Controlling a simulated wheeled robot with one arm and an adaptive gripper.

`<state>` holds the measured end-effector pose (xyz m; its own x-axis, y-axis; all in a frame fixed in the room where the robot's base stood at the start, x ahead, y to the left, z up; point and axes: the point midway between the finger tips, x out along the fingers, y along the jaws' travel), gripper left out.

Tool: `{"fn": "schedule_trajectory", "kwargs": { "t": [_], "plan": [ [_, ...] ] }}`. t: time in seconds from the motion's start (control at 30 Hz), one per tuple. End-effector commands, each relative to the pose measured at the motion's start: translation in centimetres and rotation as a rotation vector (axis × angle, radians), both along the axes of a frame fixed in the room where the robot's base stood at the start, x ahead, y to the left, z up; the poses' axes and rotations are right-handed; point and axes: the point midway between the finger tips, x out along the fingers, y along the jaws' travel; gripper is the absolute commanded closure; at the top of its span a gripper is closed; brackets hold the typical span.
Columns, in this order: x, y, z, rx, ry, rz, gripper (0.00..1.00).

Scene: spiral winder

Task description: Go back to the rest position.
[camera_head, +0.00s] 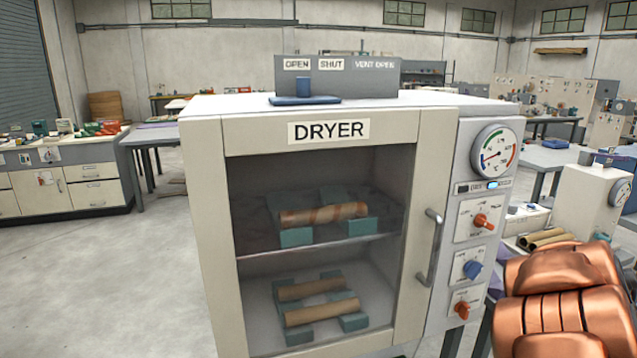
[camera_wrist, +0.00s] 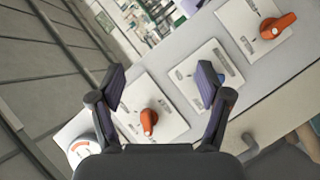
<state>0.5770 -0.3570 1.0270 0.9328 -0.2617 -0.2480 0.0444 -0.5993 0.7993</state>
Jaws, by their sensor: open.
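My gripper (camera_wrist: 161,84) is open and empty in the wrist view, its two dark fingers spread in front of the dryer's control panel. An orange knob (camera_wrist: 148,121) shows between and below the fingertips, apart from them as far as I can tell. Another orange knob (camera_wrist: 278,25) is at the upper right. The blue knob is mostly hidden behind the right finger. In the head view my copper-coloured arm (camera_head: 563,300) fills the lower right; the gripper itself does not show there. The dryer (camera_head: 205,200) stands in the centre with its door closed.
Behind the glass, a spiral-wound tube (camera_head: 323,214) rests on the upper shelf and two tubes lie below. The door handle (camera_head: 430,247) sticks out left of the panel. A bench with brown tubes (camera_head: 546,238) is close behind my arm. Open floor (camera_head: 100,280) lies left.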

Motion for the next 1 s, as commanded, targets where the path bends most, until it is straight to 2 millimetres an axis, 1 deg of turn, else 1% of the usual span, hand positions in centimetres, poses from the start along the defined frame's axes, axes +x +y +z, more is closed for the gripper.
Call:
{"fn": "schedule_trajectory", "kwargs": {
  "t": [0.03,0.17,0.23,0.37,0.47,0.57,0.67,0.77,0.97,1.0],
  "plan": [
    [-0.1,0.2,1.0,0.003,0.011,-0.041,0.23],
    [-1.3,0.3,2.1,0.037,0.056,-0.168,0.23],
    [-2.3,0.6,2.5,0.063,0.08,-0.235,0.23],
    [-4.4,1.8,2.7,0.128,0.134,-0.348,0.23],
    [-6.2,3.3,2.7,0.189,0.178,-0.425,0.23],
    [-8.2,5.2,2.3,0.258,0.23,-0.494,0.23],
    [-10.5,7.5,1.6,0.332,0.293,-0.553,0.23],
    [-12.9,10.3,0.6,0.409,0.367,-0.603,0.23],
    [-18.5,17.2,-1.4,0.559,0.55,-0.667,0.23],
    [-19.8,18.7,-1.9,0.586,0.596,-0.677,0.23]
  ]
}}
